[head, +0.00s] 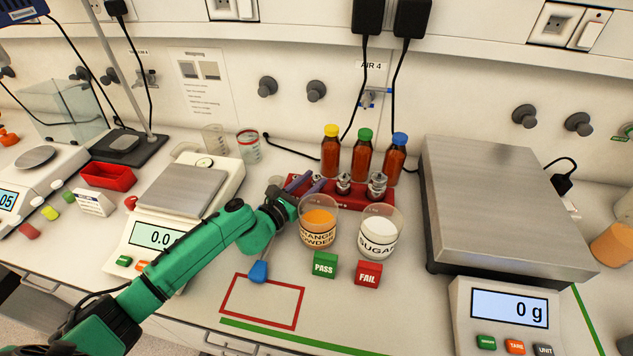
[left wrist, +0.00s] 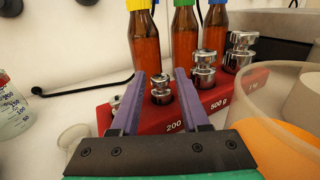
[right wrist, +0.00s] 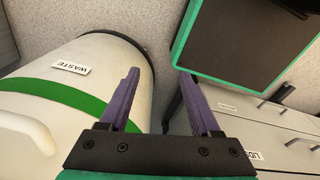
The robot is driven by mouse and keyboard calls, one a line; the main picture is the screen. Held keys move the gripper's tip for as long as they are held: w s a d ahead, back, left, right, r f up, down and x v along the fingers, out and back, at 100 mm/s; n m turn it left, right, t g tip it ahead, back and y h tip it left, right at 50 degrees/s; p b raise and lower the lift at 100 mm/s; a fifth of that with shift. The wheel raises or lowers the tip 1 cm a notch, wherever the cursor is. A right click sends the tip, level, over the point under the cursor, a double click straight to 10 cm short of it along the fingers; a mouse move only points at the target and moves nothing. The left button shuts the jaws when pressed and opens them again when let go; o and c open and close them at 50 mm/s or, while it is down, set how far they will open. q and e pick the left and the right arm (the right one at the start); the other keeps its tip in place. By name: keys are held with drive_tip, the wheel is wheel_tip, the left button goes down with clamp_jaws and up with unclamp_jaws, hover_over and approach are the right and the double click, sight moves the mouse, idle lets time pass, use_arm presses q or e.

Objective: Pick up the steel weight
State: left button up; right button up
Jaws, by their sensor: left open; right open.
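Several steel weights stand upright in a red rack (head: 336,201) on the bench. In the head view, one weight (head: 343,183) is near the middle and a larger one (head: 377,186) is at the right. My left gripper (head: 304,183) is open at the rack's left part. In the left wrist view, the open fingers (left wrist: 161,76) point at a small steel weight (left wrist: 161,92) above the "200" marking; I cannot tell whether they touch it. A larger weight (left wrist: 204,72) stands near "500 g". My right gripper (right wrist: 160,77) is open and empty, away from the rack.
Three brown bottles (head: 362,155) stand close behind the rack. Orange powder (head: 317,226) and sugar (head: 380,235) beakers stand in front. A large scale (head: 490,205) is at the right, a smaller balance (head: 185,190) at the left. A waste bin (right wrist: 60,85) is near my right gripper.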

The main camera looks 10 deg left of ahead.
use_arm(q)
clamp_jaws()
